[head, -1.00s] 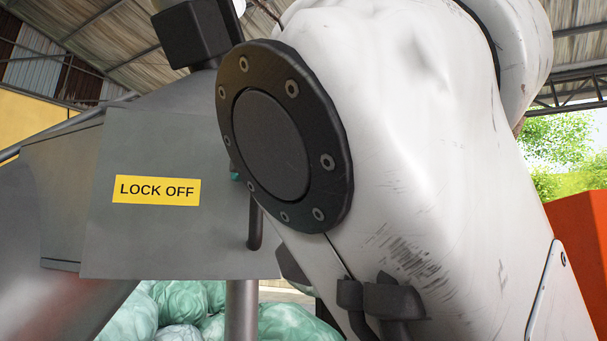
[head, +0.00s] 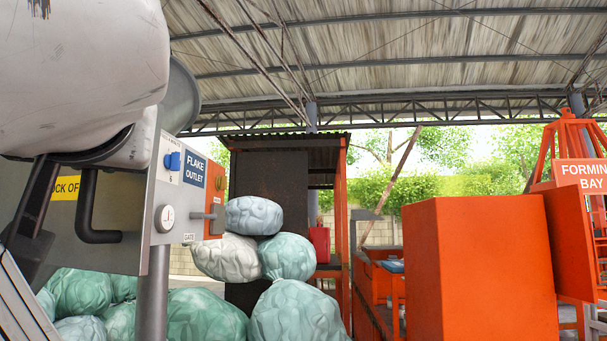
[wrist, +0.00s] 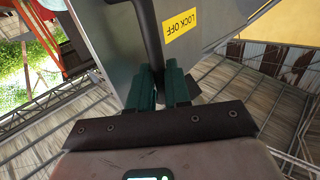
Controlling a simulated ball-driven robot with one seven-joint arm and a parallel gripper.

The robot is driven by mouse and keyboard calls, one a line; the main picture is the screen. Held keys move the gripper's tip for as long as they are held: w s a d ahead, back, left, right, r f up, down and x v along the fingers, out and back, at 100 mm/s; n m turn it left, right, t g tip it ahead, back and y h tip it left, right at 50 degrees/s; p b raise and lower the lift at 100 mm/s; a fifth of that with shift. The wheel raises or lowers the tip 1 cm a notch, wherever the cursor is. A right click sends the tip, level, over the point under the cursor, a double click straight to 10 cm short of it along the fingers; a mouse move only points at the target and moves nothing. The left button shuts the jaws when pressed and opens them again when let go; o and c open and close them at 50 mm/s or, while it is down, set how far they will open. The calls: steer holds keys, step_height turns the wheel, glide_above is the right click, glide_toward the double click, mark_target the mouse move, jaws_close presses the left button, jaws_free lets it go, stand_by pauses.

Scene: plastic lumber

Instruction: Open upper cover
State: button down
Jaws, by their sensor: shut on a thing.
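A grey metal machine housing with a yellow LOCK OFF label (head: 64,187) stands at the left of the head view, partly covered by my white arm. The same label (wrist: 181,24) appears upside down in the wrist view, on a grey panel (wrist: 112,42). A dark bar handle (wrist: 150,42) runs along that panel. My gripper (wrist: 163,82) has its teal fingers closed around the handle's near end. I cannot tell from these views how far the upper cover is open.
The housing has a blue switch (head: 172,161), a round gauge (head: 165,218) and a FLAKE OUTLET sign (head: 195,165). Green and white bags (head: 287,256) pile beside it. A large orange box (head: 480,270) stands at right, near a FORMING BAY sign (head: 582,175).

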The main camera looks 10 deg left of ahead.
steer(key=shift+s+a+r, duration=0.1)
steer(key=shift+s+a, duration=0.35)
steer(key=shift+s, duration=0.15)
steer(key=shift+s+a, duration=0.4)
steer(key=shift+s, duration=0.2)
